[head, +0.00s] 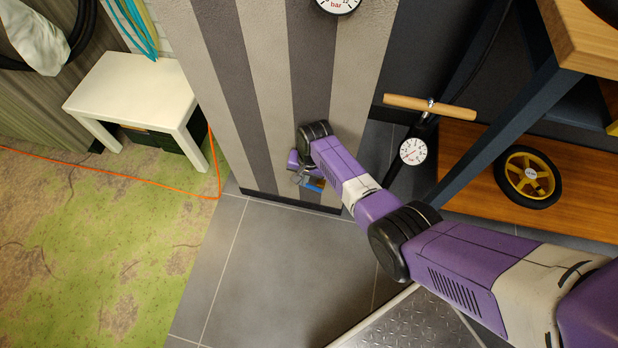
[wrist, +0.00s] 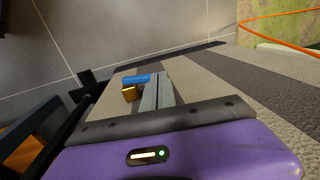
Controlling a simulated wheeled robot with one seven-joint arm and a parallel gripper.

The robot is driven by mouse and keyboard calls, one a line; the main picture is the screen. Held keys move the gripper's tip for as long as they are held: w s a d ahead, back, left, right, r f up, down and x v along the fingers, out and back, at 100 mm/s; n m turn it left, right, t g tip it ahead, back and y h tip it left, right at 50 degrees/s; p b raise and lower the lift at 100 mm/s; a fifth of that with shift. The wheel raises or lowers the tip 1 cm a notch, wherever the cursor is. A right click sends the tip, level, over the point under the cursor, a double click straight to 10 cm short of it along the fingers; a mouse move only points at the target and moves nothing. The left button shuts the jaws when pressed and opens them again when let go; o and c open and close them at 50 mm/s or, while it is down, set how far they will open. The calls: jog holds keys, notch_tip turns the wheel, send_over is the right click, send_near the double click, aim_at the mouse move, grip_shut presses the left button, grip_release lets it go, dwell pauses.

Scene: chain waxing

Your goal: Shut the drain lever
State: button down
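The drain lever is a blue handle (wrist: 137,79) beside a small brass valve body (wrist: 129,93), low on the striped column (wrist: 205,92). In the head view the blue lever (head: 314,183) shows as a small patch near the column's foot. My gripper (wrist: 156,88) has its two grey fingers close together, seemingly shut, with the fingertips right at the lever's end. I cannot tell whether they touch it. In the head view my gripper (head: 304,174) is partly hidden by my wrist, and the valve body is hard to make out.
A white stool (head: 140,95) and an orange hose (head: 95,171) lie left of the column. A floor pump with wooden handle (head: 430,108) and gauge (head: 413,151) stands right, near a workbench shelf with a wheel (head: 527,177). Tiled floor (head: 285,275) is clear in front.

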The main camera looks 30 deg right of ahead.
jog(key=shift+w+a+f+b, duration=0.4)
jog(key=shift+f+b, duration=0.2)
jog(key=shift+f, duration=0.1)
jog(key=shift+w+a+f+b, duration=0.4)
jog(key=shift+f+b, duration=0.2)
jog(key=shift+f, duration=0.1)
jog(key=shift+s, duration=0.1)
jog(key=shift+s+d+f+p, duration=0.25)
jog(key=shift+s+d+p, duration=0.1)
jog(key=shift+s+d, duration=0.3)
jog(key=r+p, duration=0.4)
jog(key=r, duration=0.4)
jog(key=shift+d+r, duration=0.1)
jog(key=shift+d, duration=0.1)
